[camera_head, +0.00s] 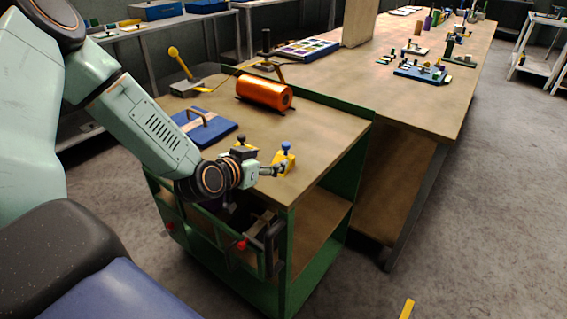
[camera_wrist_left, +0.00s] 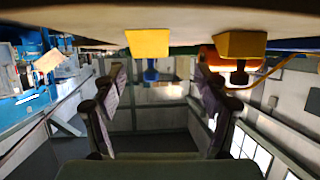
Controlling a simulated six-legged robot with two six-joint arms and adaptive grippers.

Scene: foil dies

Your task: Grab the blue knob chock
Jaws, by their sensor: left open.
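The blue knob chock (camera_head: 284,162) is a yellow block with a blue knob on top. It stands upright near the front right corner of the green-framed bench. My left gripper (camera_head: 280,169) is low over the bench, beside the chock's left face. The left wrist view is upside down; there the chock (camera_wrist_left: 148,43) hangs ahead, between the lines of the open fingers (camera_wrist_left: 160,75). The fingers look empty, and a gap to the chock seems to remain. My right gripper is not in view.
A similar yellow chock with a black knob (camera_head: 241,148) stands close to the left, partly behind my wrist. An orange foil roll (camera_head: 264,92) and a blue plate with a handle (camera_head: 203,129) lie farther back. Bare bench top lies right of the chock.

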